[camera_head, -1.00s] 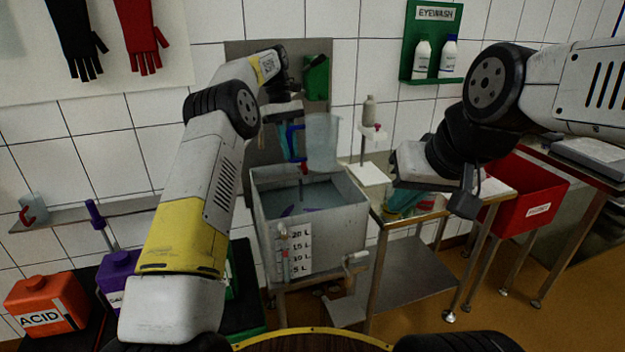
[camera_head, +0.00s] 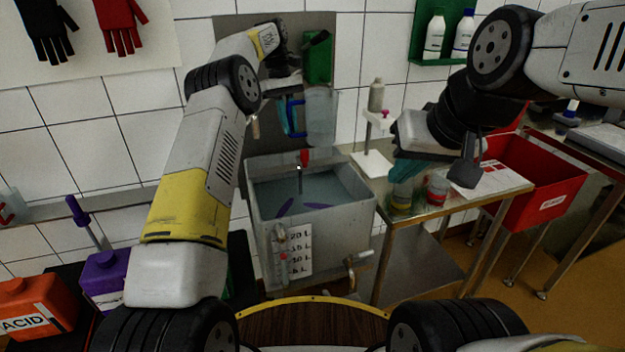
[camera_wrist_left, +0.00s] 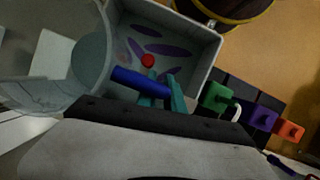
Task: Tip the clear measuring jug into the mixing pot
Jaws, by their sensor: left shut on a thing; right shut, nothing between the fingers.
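The clear measuring jug (camera_head: 321,118) hangs upright above the back rim of the mixing pot (camera_head: 345,242), a square grey vat with a litre scale. My left gripper (camera_head: 291,117) is shut on the jug's blue handle. In the left wrist view the jug (camera_wrist_left: 95,55) fills the left side, with its blue handle (camera_wrist_left: 140,82) between the teal fingers (camera_wrist_left: 163,92). The pot (camera_wrist_left: 205,60) lies below, with purple paddles and a red knob inside. I cannot tell how full the jug is.
The steel side table (camera_head: 450,208) holds small jars (camera_head: 437,188), papers and a stand with a bottle (camera_head: 376,95). A red bin (camera_head: 540,175) stands to the right. Purple (camera_head: 105,275) and orange (camera_head: 25,305) canisters stand at lower left. A tap (camera_head: 358,260) sticks out from the pot's front.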

